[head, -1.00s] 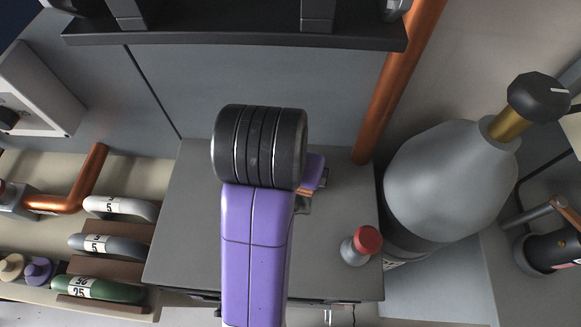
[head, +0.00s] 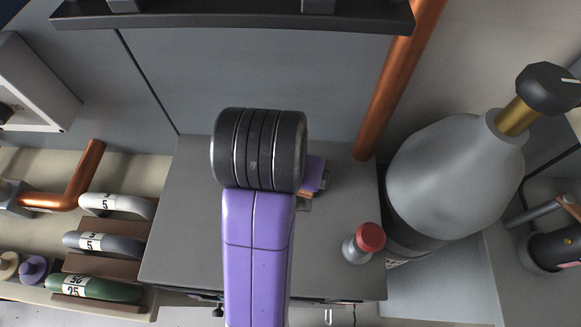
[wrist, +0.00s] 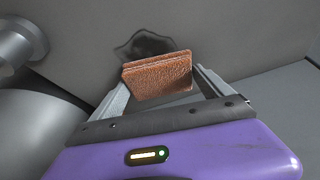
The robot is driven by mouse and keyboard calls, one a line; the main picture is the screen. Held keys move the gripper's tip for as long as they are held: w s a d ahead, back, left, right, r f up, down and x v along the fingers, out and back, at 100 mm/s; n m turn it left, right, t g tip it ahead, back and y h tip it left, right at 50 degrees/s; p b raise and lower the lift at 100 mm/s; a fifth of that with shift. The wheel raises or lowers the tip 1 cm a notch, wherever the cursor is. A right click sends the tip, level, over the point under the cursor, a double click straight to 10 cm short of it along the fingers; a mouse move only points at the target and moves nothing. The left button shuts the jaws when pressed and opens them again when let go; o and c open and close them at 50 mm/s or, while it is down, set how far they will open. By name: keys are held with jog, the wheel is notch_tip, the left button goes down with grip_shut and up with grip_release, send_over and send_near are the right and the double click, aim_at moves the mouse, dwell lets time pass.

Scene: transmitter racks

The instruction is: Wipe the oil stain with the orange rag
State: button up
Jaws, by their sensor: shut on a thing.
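The orange rag (wrist: 158,77) is a thick folded pad in the wrist view. My gripper (wrist: 160,84) is shut on it, with one grey finger at each side. The oil stain (wrist: 143,46) is a dark, irregular patch on the grey surface, just beyond the rag's upper edge in the wrist view. The rag covers part of it in that view; I cannot tell whether the rag touches the surface.
A dark shelf (head: 235,25) overhangs the back. The cabinet top's left part is clear.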

jog(key=shift+s+a+r, duration=0.1)
jog(key=shift+s+r, duration=0.05)
jog(key=shift+s, duration=3.7)
jog(key=shift+w, duration=0.15)
jog(key=shift+w+f+p, duration=0.2)
jog(key=shift+w+p, duration=0.6)
jog(key=shift+w, duration=3.1)
jog(key=shift+r, duration=0.1)
jog(key=shift+r+p, duration=2.5)
jog(key=shift+r, duration=0.45)
jog(key=shift+r, duration=0.1)
